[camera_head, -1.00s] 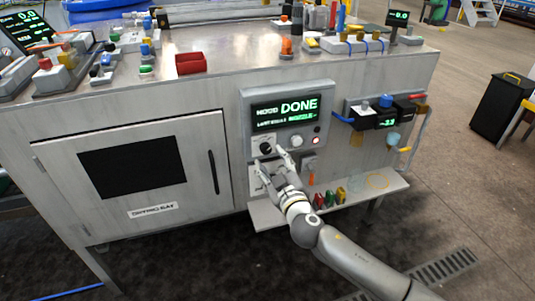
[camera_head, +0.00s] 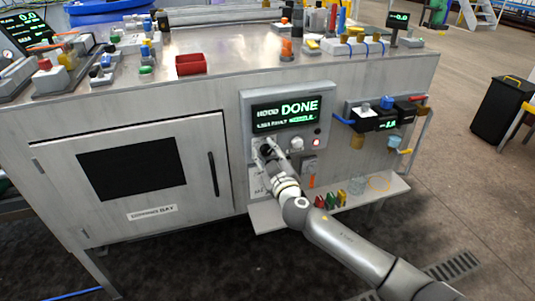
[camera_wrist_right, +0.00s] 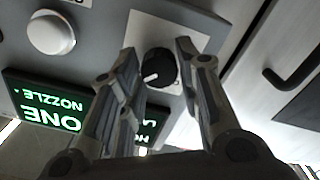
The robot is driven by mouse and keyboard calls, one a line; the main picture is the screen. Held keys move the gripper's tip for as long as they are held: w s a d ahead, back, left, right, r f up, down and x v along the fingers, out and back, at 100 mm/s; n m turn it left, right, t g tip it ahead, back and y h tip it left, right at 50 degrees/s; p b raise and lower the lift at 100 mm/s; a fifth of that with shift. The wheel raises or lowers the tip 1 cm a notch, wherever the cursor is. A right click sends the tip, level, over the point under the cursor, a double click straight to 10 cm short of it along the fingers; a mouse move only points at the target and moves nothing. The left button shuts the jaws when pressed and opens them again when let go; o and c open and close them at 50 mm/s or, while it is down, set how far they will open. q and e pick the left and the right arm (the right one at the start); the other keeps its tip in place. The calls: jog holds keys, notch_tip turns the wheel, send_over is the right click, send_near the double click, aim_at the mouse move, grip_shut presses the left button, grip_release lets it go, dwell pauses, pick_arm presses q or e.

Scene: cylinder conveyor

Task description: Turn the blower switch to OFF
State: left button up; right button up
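A black rotary knob (camera_wrist_right: 160,68) with a white pointer mark sits on a light plate of the control panel (camera_head: 244,110). In the wrist view it lies between the spread fingers of my right gripper (camera_wrist_right: 157,55), with a gap visible on both sides. In the head view my right gripper (camera_head: 262,150) is at the panel's lower left, covering most of the knob. The panel's screen (camera_head: 286,113) reads DONE in green. I cannot read any label around the knob. My left gripper is not in view.
A white round knob (camera_head: 296,143) and a lit red button (camera_head: 316,142) are right of my gripper; the white knob also shows in the wrist view (camera_wrist_right: 51,35). A shelf (camera_head: 265,215) with small coloured items sits below. A cabinet door (camera_head: 130,175) with a handle is left.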

jog(key=c, duration=0.5)
